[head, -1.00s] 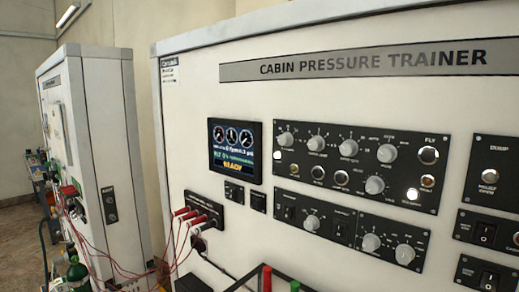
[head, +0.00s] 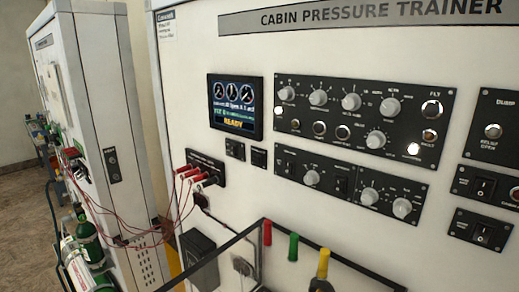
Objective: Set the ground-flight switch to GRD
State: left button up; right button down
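The cabin pressure trainer panel (head: 340,50) fills the right of the head view. Its upper black control plate (head: 330,133) carries several round grey knobs, small buttons and lit lamps; one corner is marked FLY or similar. A lower plate (head: 300,165) holds more knobs and small dark switches. Black rocker switches (head: 484,187) sit on small plates at the right edge, one above another (head: 482,233). The labels are too small to tell which is the ground-flight switch or its position. Neither gripper is in view.
A screen (head: 236,107) reads READY. Red plugs (head: 188,172) with red cables hang left of the controls. A dark-edged tray or frame (head: 225,247) with red, green and yellow-topped items (head: 293,247) stands in front below. A second cabinet and green cylinders (head: 88,240) are at left.

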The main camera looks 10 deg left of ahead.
aim_at(232, 150)
jog(key=i+j+z, duration=0.15)
jog(key=j+z, duration=0.25)
jog(key=i+j+z, duration=0.1)
jog(key=j+z, duration=0.25)
jog(key=j, duration=0.3)
jog(key=j+z, duration=0.4)
jog(key=j, duration=0.15)
jog(key=k+j+z, duration=0.1)
jog(key=j+z, duration=0.25)
jog(key=j, duration=0.25)
jog(key=k+j+z, duration=0.1)
jog(key=j+z, duration=0.3)
jog(key=j, duration=0.15)
jog(key=k+j+z, duration=0.2)
jog(key=j+z, duration=0.15)
jog(key=j, duration=0.15)
